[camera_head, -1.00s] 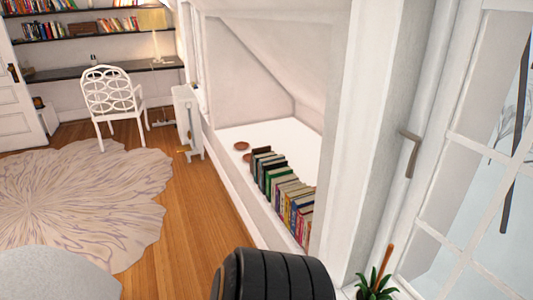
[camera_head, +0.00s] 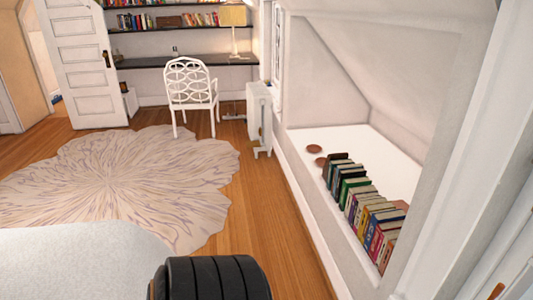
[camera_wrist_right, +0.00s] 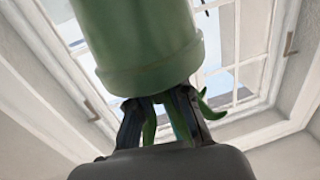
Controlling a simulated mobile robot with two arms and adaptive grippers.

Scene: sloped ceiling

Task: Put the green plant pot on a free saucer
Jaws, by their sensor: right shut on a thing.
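In the right wrist view my right gripper (camera_wrist_right: 160,100) is shut on the green plant pot (camera_wrist_right: 150,50). The fingers meet it at the end where green leaves (camera_wrist_right: 178,120) show between and beside them. The pot fills the upper middle of that view and its far end is cut off. In the head view the pot and gripper are not visible. Two small round brown saucers, one (camera_head: 314,148) and another (camera_head: 321,161), lie on the white ledge in the wall recess. The first looks empty; the second is partly hidden by books. My left gripper is not in view.
A row of books (camera_head: 365,210) stands along the ledge (camera_head: 370,145), whose back part is bare. A radiator (camera_head: 260,115), a white chair (camera_head: 190,90) and a rug (camera_head: 130,180) are beyond. Wooden floor (camera_head: 270,225) is clear beside the recess wall.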

